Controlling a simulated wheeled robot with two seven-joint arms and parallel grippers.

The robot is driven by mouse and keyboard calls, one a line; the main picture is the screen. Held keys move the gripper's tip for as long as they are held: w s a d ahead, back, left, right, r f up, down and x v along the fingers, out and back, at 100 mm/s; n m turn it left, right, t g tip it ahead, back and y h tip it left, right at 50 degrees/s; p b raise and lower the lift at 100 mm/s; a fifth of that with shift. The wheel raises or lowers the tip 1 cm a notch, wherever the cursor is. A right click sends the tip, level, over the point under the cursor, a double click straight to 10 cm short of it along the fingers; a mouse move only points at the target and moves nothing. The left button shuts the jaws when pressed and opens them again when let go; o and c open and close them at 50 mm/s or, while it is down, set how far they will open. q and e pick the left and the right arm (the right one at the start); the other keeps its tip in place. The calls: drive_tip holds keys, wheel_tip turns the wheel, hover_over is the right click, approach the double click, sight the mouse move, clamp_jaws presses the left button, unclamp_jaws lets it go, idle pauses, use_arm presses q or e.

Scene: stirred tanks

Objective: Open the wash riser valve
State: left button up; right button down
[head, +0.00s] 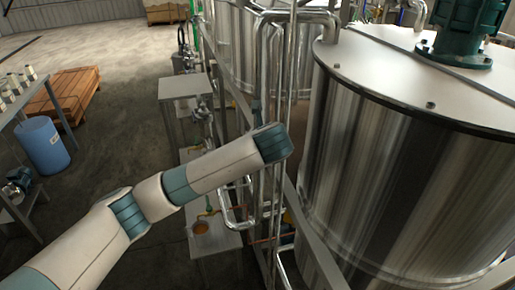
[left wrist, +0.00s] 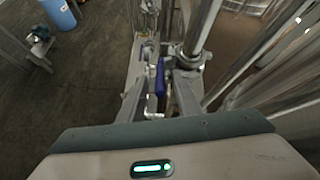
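In the left wrist view a blue valve lever (left wrist: 160,78) stands among metal pipes. I cannot tell from a label that it is the wash riser valve. My left gripper (left wrist: 158,92) has its two grey fingers apart, one on each side of the lever, with visible gaps. I cannot tell how far the lever lies beyond the fingertips. In the head view my left arm reaches from the lower left to the vertical pipes (head: 282,75), and its wrist hides the fingers and most of the valve area. My right gripper is in neither view.
A large steel tank (head: 400,160) fills the right side, close to the pipes. A grey stand (head: 185,86) and a low platform with an orange-yellow fitting (head: 201,228) are left of the pipes. A blue drum (head: 43,146) and wooden pallet (head: 75,92) stand farther left. Open floor lies between.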

use_arm(q)
drive_tip(key=p+v, duration=0.2)
drive_tip(key=v, duration=0.8)
drive_tip(key=shift+s+r+p, duration=0.25)
drive_tip(key=shift+s+p, duration=0.05)
drive_tip(key=shift+p, duration=0.05)
